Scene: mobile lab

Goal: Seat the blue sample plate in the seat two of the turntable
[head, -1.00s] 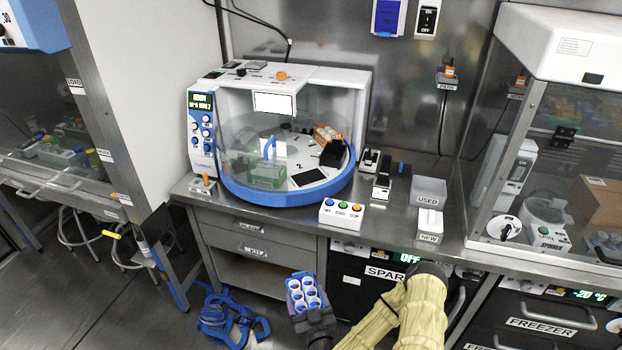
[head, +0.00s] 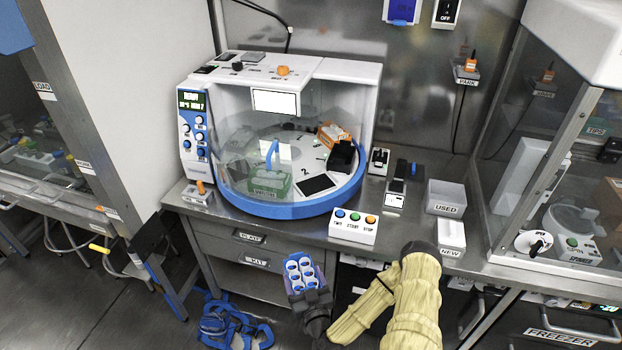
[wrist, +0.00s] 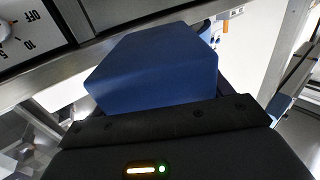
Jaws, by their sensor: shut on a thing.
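The blue sample plate (head: 301,273) shows several round white wells on top. My gripper (head: 312,300) is shut on it and holds it in front of the bench, below the bench top. In the wrist view the plate's plain blue side (wrist: 155,68) fills the middle, with the fingers mostly hidden. The turntable (head: 255,160) sits inside a white and blue machine behind a clear curved guard with a blue handle. A dark rectangle lies near the number 2 on the turntable (head: 318,184). A green rack, an orange rack and a black block also stand on it.
A button box (head: 353,226) stands at the bench's front edge, right of the machine. Bins marked USED (head: 444,197) and NEW (head: 451,235) stand farther right. A glass-fronted cabinet bounds the right. Blue straps (head: 232,322) lie on the floor.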

